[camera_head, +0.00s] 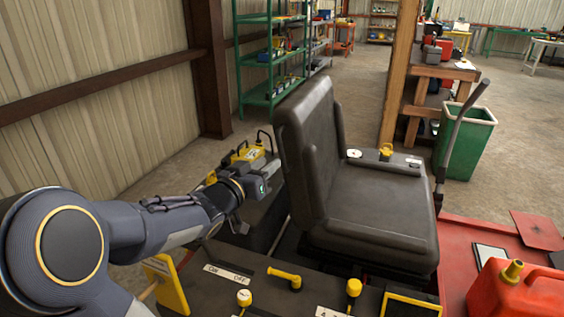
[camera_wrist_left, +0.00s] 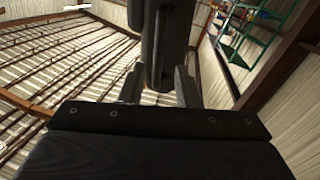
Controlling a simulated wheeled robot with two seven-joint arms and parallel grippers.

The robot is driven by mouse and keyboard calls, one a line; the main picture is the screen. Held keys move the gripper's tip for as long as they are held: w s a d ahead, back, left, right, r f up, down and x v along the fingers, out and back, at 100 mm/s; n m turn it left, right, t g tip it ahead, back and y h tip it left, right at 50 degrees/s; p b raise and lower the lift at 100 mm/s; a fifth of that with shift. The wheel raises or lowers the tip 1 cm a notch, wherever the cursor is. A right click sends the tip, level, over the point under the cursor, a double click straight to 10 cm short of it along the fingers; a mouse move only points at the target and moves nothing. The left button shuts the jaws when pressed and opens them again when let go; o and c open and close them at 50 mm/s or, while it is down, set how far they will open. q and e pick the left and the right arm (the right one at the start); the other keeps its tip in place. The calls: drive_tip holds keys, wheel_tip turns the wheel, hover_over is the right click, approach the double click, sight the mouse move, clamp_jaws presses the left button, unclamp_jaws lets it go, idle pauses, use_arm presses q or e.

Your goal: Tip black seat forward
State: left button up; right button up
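The black seat (camera_head: 375,215) is on the machine in the middle of the head view. Its cushion lies about level and its backrest (camera_head: 310,150) stands upright. My left gripper (camera_head: 272,173) reaches in from the left, at the left side of the backrest near its lower half. In the left wrist view the gripper's two fingers (camera_wrist_left: 159,86) stand apart. A dark upright piece, which looks like the seat's edge (camera_wrist_left: 165,40), shows between and beyond them. I cannot tell whether they touch it. My right gripper is not in view.
A console with yellow knobs (camera_head: 354,287) is in front of the seat. A lever (camera_head: 460,130) rises at its right. A red fuel can (camera_head: 515,290) stands at lower right. A green bin (camera_head: 465,140), a wooden post (camera_head: 398,75) and green shelves (camera_head: 268,60) are behind.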

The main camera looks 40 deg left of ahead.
sight(282, 152)
use_arm(q)
drive_tip(key=w, duration=0.7)
drive_tip(key=shift+w+a+r, duration=0.1)
drive_tip(key=shift+w+a, duration=0.05)
drive_tip(key=shift+a, duration=0.15)
drive_tip(key=shift+c, duration=0.3)
clamp_jaws()
